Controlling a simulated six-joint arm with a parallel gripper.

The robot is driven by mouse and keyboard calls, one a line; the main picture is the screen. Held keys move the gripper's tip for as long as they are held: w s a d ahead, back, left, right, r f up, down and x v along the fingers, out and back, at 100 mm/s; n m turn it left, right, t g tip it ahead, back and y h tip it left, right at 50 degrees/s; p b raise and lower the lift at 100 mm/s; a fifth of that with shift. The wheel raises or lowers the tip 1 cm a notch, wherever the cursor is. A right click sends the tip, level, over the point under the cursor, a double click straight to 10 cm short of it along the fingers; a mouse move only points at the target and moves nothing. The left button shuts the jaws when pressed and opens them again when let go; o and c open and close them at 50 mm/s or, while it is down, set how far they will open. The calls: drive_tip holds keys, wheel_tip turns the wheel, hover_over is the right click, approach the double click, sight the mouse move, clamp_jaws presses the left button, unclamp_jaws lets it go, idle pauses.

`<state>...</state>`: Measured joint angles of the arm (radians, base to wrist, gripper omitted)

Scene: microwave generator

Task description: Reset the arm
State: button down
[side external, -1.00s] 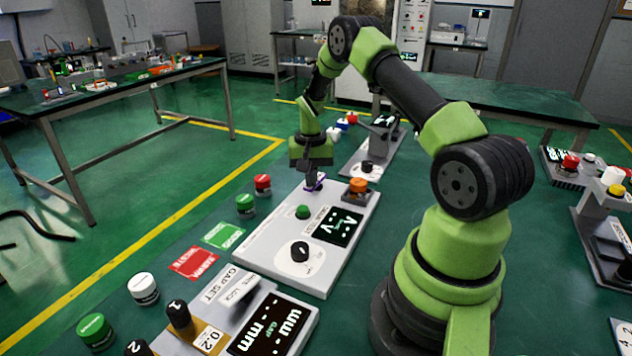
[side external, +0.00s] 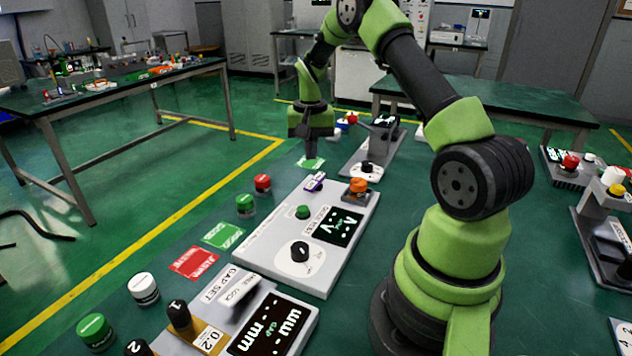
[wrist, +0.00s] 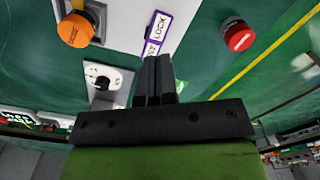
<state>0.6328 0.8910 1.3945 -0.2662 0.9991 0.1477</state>
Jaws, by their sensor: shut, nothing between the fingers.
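My gripper (side external: 309,150) hangs in the air past the far end of a white control panel (side external: 285,268), fingers pointing down. In the wrist view its two dark fingers (wrist: 154,80) are together with nothing between them. A purple-edged lock switch (side external: 315,182) sits at the panel's far end, below and apart from the fingers. It also shows in the wrist view (wrist: 152,32), just beyond the fingertips. The panel carries an orange button (side external: 358,185), a green button (side external: 302,212), a black knob (side external: 299,251) and a display (side external: 340,226) with a V sign.
A red button (side external: 263,183) and a green button (side external: 245,204) stand left of the panel. A gap-set panel (side external: 265,318) is in front. Another grey device (side external: 368,165) stands behind, near my gripper. The air above the white panel is clear.

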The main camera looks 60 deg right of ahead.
drive_tip(key=s+a+r+n+t, duration=0.2)
drive_tip(key=a+r+n+t, duration=0.1)
drive_tip(key=a+r, duration=1.1)
drive_tip(key=s+a+r+n+t+y, duration=0.1)
drive_tip(key=s+a+r+n+t, duration=0.1)
drive_tip(key=s+a, duration=0.3)
drive_tip(key=s+a+r+n+t+y, duration=0.1)
drive_tip(key=s+a+r+n+t, duration=0.1)
drive_tip(key=s+a, duration=0.4)
drive_tip(key=s+r+n, duration=0.1)
drive_tip(key=s, duration=0.2)
drive_tip(key=shift+s+a+r, duration=0.25)
drive_tip(key=shift+s+r, duration=0.1)
drive_tip(key=shift+r, duration=0.05)
